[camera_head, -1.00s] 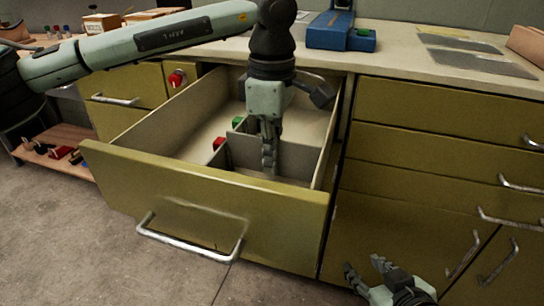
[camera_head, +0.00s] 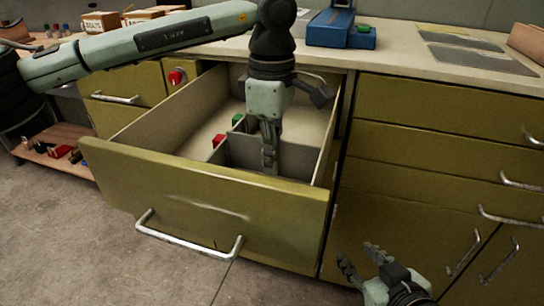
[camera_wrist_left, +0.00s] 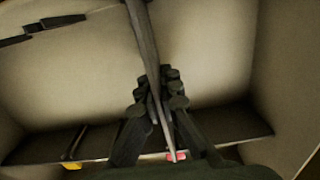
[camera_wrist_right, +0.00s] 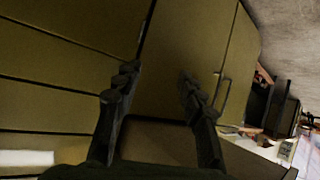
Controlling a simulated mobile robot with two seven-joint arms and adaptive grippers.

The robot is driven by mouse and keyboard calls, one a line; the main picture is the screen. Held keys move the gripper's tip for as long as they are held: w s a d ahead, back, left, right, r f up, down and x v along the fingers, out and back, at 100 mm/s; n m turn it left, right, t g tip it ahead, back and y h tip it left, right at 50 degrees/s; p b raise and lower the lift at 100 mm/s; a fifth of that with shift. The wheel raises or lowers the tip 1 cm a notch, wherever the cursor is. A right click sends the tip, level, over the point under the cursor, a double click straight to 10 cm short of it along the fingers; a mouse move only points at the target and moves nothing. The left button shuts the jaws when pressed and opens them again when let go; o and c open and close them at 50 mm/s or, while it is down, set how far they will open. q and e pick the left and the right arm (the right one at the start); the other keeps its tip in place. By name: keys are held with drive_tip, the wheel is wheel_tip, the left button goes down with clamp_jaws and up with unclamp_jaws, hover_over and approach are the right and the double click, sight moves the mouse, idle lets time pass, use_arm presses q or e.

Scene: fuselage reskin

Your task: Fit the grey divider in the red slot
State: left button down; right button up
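The grey divider (camera_wrist_left: 147,40) shows as a thin upright panel running between the fingers in the left wrist view. My left gripper (camera_head: 269,158) points down inside the open drawer, its fingers closed on the divider. The red slot marker (camera_head: 218,140) is on the left part of the drawer interior. Red also shows close to the panel's lower end in the left wrist view (camera_wrist_left: 177,156). Whether the divider is seated in a slot is hidden by the fingers. My right gripper (camera_wrist_right: 156,78) is open and empty, low in front of the cabinet.
The open drawer (camera_head: 200,205) has high walls around my left gripper. A green marker (camera_head: 237,120) sits behind the red one. A blue device (camera_head: 340,30) stands on the worktop (camera_head: 400,60). A low wooden shelf (camera_head: 60,138) with small items is at left.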

use_arm(q)
drive_tip(key=shift+f, duration=0.2)
use_arm(e)
drive_tip(key=shift+w+a+r+t+y, duration=0.3)
drive_tip(key=shift+w+a+r+t, duration=0.1)
drive_tip(key=shift+a+r, duration=0.2)
use_arm(q)
drive_tip(key=shift+f, duration=0.1)
use_arm(e)
drive_tip(key=shift+a+r, duration=0.1)
drive_tip(key=shift+r, duration=0.15)
use_arm(q)
drive_tip(key=shift+f+b, duration=0.25)
drive_tip(key=shift+b, duration=0.2)
use_arm(e)
drive_tip(key=shift+w+a+r+t+y, duration=0.2)
drive_tip(key=shift+a+r+t, duration=0.15)
drive_tip(key=shift+r, duration=0.1)
drive_tip(key=shift+w+a+r+t+y, duration=0.2)
drive_tip(key=shift+a+r+t, duration=0.1)
drive_tip(key=shift+r, duration=0.15)
use_arm(q)
drive_tip(key=c, duration=1.6)
unclamp_jaws()
drive_tip(key=shift+c, duration=0.2)
wheel_tip(320, 180, up, 12)
use_arm(e)
drive_tip(key=shift+r, duration=0.1)
